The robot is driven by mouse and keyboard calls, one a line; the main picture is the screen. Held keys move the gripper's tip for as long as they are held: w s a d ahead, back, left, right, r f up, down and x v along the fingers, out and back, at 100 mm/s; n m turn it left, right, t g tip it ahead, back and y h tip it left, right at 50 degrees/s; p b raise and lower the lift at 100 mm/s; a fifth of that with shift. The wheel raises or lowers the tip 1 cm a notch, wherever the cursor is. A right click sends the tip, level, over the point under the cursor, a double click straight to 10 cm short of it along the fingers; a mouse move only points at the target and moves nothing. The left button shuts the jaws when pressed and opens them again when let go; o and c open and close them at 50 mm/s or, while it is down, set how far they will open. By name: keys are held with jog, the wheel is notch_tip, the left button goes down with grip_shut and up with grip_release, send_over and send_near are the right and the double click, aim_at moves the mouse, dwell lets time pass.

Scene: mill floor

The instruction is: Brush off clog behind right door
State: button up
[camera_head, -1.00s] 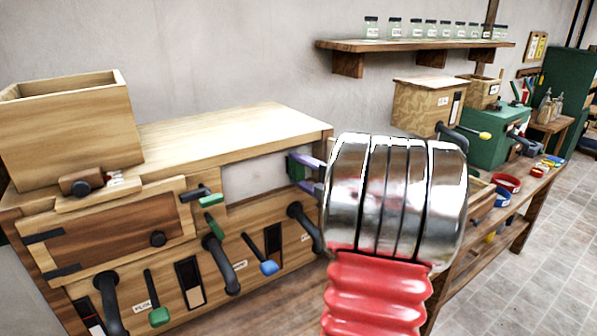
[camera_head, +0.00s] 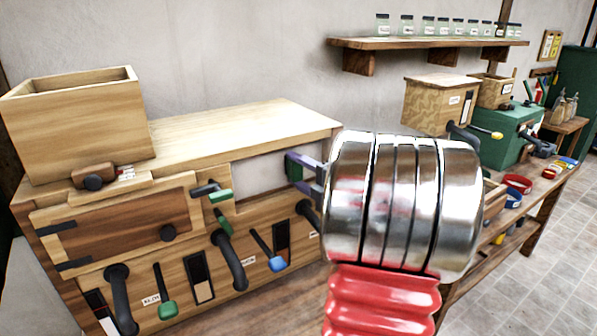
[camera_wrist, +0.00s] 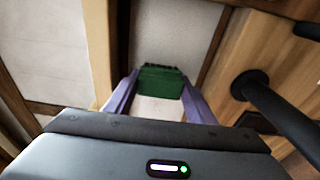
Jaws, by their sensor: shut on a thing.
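A wooden machine (camera_head: 250,122) stands at the left. Its left door (camera_head: 125,225) is shut, with a dark panel and a round black knob. To its right is a pale, open-looking gap (camera_head: 262,180); I cannot tell where a right door is. No clog can be made out. My gripper (camera_wrist: 158,90) has two purple fingers, shut on a dark green block (camera_wrist: 162,80) at their tips; I cannot tell if it is a brush. In the head view the fingers show partly at the gap's right edge, with my arm hiding the rest.
Levers with green and blue (camera_head: 278,264) knobs and curved black handles (camera_head: 228,260) stick out of the machine's front. An open wooden box (camera_head: 75,125) stands on top. A bench (camera_head: 548,195) with bowls stands at the right, below a shelf of jars (camera_head: 430,43).

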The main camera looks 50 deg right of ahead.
jog(key=shift+w+a, duration=0.25)
jog(key=shift+a, duration=0.6)
jog(key=shift+w+a, duration=0.25)
jog(key=shift+a, duration=0.6)
jog(key=shift+w+a, duration=0.3)
jog(key=shift+a, duration=0.55)
jog(key=shift+w+a, duration=0.25)
jog(key=shift+a, duration=0.55)
jog(key=shift+r, duration=0.1)
jog(key=shift+w+a, duration=0.25)
jog(key=shift+a, duration=0.6)
jog(key=shift+w+a, duration=0.2)
jog(key=shift+a, duration=0.6)
jog(key=shift+s, duration=0.15)
jog(key=shift+s+a, duration=0.25)
jog(key=shift+s, duration=0.7)
jog(key=shift+s+a, duration=0.3)
jog(key=shift+s, duration=0.6)
jog(key=shift+s+a, duration=0.25)
jog(key=shift+s, duration=0.7)
